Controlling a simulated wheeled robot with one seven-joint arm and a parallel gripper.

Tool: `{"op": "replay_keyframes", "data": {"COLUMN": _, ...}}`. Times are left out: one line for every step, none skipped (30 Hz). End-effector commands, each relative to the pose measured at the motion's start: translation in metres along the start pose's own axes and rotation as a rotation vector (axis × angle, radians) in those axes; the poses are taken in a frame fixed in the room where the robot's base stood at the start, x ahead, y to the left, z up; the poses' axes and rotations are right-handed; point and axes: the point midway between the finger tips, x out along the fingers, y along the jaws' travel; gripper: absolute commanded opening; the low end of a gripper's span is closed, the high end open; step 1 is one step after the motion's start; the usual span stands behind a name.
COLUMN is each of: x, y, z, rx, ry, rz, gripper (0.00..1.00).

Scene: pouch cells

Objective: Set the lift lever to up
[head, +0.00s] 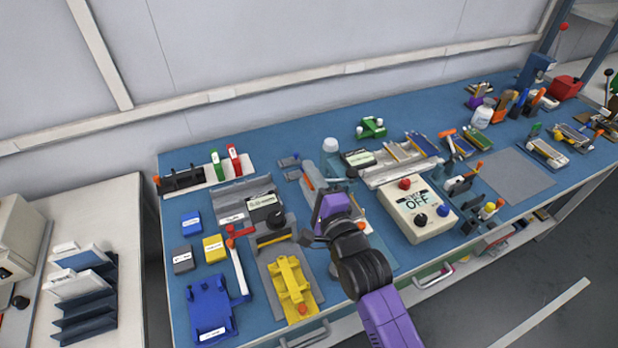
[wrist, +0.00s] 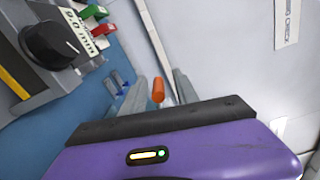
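An orange lever tip (wrist: 158,90) shows in the wrist view between the two grey fingers of my gripper (wrist: 160,92), with a visible gap on the right side. An orange handle (head: 308,183) also shows in the head view beside my purple gripper (head: 318,175); it is probably the same lever. My gripper is open over the middle of the blue bench. The lever's base and any up or down marking are hidden behind the gripper body, so I cannot read its setting or tell whether a finger touches it.
A grey unit with a black dial (wrist: 52,44) stands close to the left of the fingers in the wrist view. A cream box marked OFF (head: 418,208) stands right of my arm. A yellow fixture (head: 291,285) lies left of it.

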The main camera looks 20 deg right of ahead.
Motion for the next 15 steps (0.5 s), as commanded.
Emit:
{"op": "replay_keyframes", "data": {"x": 0.0, "y": 0.001, "z": 0.0, "rx": 0.0, "ry": 0.0, "rz": 0.001, "gripper": 0.36}}
{"op": "replay_keyframes", "data": {"x": -0.001, "y": 0.001, "z": 0.0, "rx": 0.0, "ry": 0.0, "rz": 0.001, "gripper": 0.36}}
{"op": "replay_keyframes", "data": {"x": -0.003, "y": 0.001, "z": 0.0, "rx": 0.0, "ry": 0.0, "rz": 0.001, "gripper": 0.36}}
{"op": "replay_keyframes", "data": {"x": -0.005, "y": 0.001, "z": 0.0, "rx": 0.0, "ry": 0.0, "rz": 0.001, "gripper": 0.36}}
{"op": "replay_keyframes", "data": {"x": -0.008, "y": 0.001, "z": 0.0, "rx": 0.001, "ry": 0.0, "rz": 0.001, "gripper": 0.36}}
{"op": "replay_keyframes", "data": {"x": -0.013, "y": 0.002, "z": 0.0, "rx": 0.002, "ry": 0.0, "rz": 0.001, "gripper": 0.36}}
{"op": "replay_keyframes", "data": {"x": -0.017, "y": 0.003, "z": 0.0, "rx": 0.002, "ry": 0.0, "rz": 0.002, "gripper": 0.36}}
{"op": "replay_keyframes", "data": {"x": -0.022, "y": 0.002, "z": 0.0, "rx": 0.001, "ry": 0.0, "rz": 0.001, "gripper": 0.36}}
{"op": "replay_keyframes", "data": {"x": -0.029, "y": 0.003, "z": 0.0, "rx": 0.001, "ry": 0.0, "rz": 0.003, "gripper": 0.36}}
{"op": "replay_keyframes", "data": {"x": -0.034, "y": 0.003, "z": 0.0, "rx": 0.003, "ry": 0.0, "rz": 0.002, "gripper": 0.36}}
{"op": "replay_keyframes", "data": {"x": -0.039, "y": 0.003, "z": 0.0, "rx": 0.002, "ry": 0.0, "rz": 0.003, "gripper": 0.36}}
{"op": "replay_keyframes", "data": {"x": -0.045, "y": 0.003, "z": 0.0, "rx": 0.001, "ry": 0.0, "rz": 0.002, "gripper": 0.36}}
{"op": "replay_keyframes", "data": {"x": -0.05, "y": 0.003, "z": 0.0, "rx": 0.002, "ry": 0.0, "rz": 0.003, "gripper": 0.36}}
{"op": "replay_keyframes", "data": {"x": -0.054, "y": 0.002, "z": 0.0, "rx": 0.002, "ry": 0.0, "rz": 0.002, "gripper": 0.36}}
{"op": "replay_keyframes", "data": {"x": -0.06, "y": 0.003, "z": 0.0, "rx": 0.001, "ry": 0.001, "rz": 0.002, "gripper": 0.36}}
